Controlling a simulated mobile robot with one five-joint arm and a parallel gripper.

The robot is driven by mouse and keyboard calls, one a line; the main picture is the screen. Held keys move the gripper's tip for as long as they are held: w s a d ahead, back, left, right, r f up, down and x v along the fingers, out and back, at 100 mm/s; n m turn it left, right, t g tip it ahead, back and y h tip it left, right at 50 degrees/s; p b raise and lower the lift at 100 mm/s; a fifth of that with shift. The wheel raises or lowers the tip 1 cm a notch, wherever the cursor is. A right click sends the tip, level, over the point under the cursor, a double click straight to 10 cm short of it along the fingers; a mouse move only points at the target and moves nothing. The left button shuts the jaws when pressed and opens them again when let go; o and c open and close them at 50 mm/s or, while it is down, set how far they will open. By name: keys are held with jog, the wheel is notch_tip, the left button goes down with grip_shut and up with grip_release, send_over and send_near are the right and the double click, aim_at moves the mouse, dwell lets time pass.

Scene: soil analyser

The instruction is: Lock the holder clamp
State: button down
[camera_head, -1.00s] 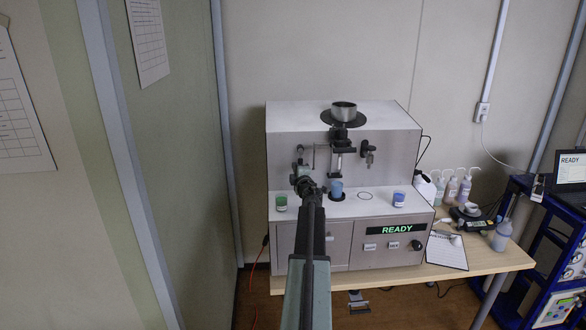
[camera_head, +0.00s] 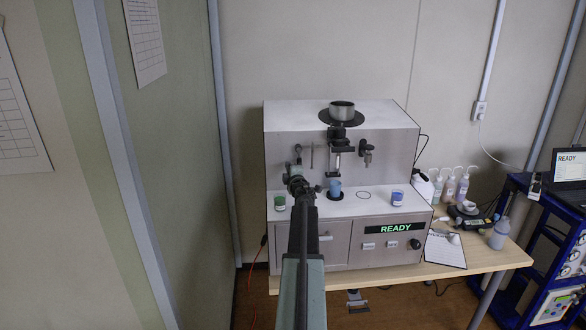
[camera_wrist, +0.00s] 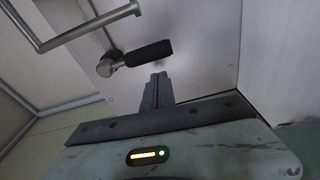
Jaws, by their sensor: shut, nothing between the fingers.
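The grey soil analyser (camera_head: 285,146) stands on the table, with a clamp-like holder (camera_head: 336,163) on its front below the round metal cup. A blue cup (camera_head: 335,187) stands under this holder. In the wrist view a lever with a black grip (camera_wrist: 148,53) and a metal pivot (camera_wrist: 107,68) sits on a pale panel; it appears to be the clamp handle. My gripper (camera_wrist: 158,82) is shut and empty, its tips just below the black grip in the picture; contact cannot be told. In the head view my gripper (camera_head: 297,165) is at the analyser's left front, partly hidden by my arm.
A bent metal bar (camera_wrist: 88,27) crosses the wrist view's upper left. A green cup (camera_head: 280,202) and a blue-and-white cup (camera_head: 397,197) stand on the analyser's ledge. The display (camera_head: 396,228) reads READY. Bottles and a clipboard (camera_head: 446,249) are at right; a wall (camera_head: 180,160) is at left.

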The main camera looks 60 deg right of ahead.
jog(key=shift+w+a, duration=0.25)
jog(key=shift+w, duration=0.25)
jog(key=shift+w+a, duration=0.25)
jog(key=shift+w, duration=0.2)
jog(key=v, duration=1)
jog(key=shift+s+d, duration=0.15)
jog(key=shift+s, duration=0.05)
jog(key=shift+s, duration=0.1)
